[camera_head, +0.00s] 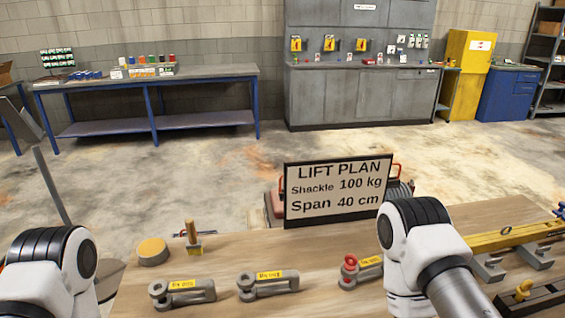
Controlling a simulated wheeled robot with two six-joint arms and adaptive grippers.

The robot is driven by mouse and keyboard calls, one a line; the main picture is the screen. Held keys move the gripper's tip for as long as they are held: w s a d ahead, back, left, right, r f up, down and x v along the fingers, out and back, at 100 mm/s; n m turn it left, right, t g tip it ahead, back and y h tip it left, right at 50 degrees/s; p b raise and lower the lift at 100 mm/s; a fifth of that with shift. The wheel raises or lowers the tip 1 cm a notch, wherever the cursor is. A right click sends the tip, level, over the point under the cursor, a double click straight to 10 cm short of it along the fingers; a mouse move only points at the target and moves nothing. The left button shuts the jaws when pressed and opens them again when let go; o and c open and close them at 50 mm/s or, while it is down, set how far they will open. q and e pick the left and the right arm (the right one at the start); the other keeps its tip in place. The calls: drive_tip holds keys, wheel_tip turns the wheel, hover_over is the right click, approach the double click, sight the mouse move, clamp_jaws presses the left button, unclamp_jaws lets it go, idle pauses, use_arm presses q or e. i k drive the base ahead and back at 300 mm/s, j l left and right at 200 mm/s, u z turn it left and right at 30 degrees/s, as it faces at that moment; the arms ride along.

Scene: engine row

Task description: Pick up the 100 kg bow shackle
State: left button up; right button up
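Three grey shackles with yellow labels lie on the wooden table (225,257). The left shackle (183,294) and the middle shackle (262,288) lie near the front. The right shackle (348,281) has a red part at its left end, and my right arm hides its right end. The label lettering is too small to read, so I cannot tell which is the 100 kg one. Only links of my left arm show at the lower left and of my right arm at the right. Both grippers are out of view.
A sign (338,188) reads "LIFT PLAN Shackle 100 kg Span 40 cm" behind the shackles. A round tan-topped object (153,251) and a wooden-handled tool (193,238) stand at the left. A long yellow bar (510,236) lies at the right.

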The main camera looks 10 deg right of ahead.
sight(367, 263)
drive_tip(key=k+j+z, duration=0.35)
drive_tip(key=z, duration=0.15)
drive_tip(key=k+j+z, duration=0.15)
drive_tip(key=k+z, duration=0.3)
